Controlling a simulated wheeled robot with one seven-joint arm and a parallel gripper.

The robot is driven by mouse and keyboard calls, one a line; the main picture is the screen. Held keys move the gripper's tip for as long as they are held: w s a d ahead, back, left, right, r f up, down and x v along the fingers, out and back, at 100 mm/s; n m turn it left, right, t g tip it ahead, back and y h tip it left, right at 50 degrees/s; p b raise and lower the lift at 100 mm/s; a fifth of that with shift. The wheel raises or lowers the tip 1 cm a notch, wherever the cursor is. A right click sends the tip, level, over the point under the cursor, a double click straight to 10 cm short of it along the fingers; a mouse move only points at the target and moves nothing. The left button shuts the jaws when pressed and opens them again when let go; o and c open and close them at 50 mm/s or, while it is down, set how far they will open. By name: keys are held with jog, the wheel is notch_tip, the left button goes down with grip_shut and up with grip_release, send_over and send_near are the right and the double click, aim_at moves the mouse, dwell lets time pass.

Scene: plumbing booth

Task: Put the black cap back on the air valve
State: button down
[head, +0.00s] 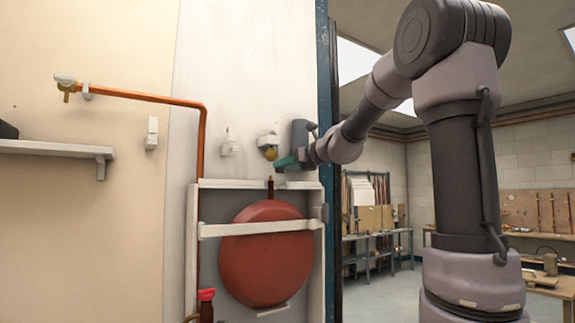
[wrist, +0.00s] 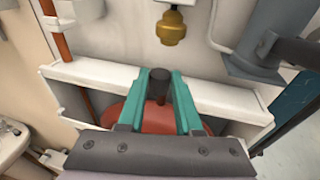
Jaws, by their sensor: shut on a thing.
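The black cap (wrist: 157,80) is between the teal fingertips of my gripper (wrist: 160,78) in the wrist view, and the gripper is shut on it. The red round vessel (head: 262,250) sits in a white frame in the head view, and part of it shows below the fingers in the wrist view (wrist: 118,110). A thin dark valve stem (head: 270,189) rises from the vessel's top. My gripper (head: 276,164) is just above this stem in the head view. I cannot tell whether the cap touches the valve.
A brass fitting (head: 270,153) is on the wall just above my gripper; it also shows in the wrist view (wrist: 171,30). A grey bracketed body (wrist: 258,62) is close on the right. A copper pipe (head: 201,145) runs down the left.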

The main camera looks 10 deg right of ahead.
jog(key=shift+w+a, duration=0.3)
jog(key=shift+w, duration=0.6)
jog(key=shift+w+a, duration=0.3)
jog(key=shift+w, duration=0.6)
jog(key=shift+w+a, duration=0.3)
jog(key=shift+w, duration=0.6)
jog(key=shift+f, duration=1.1)
jog(key=c, duration=0.5)
grip_release()
jog(key=shift+d, duration=0.1)
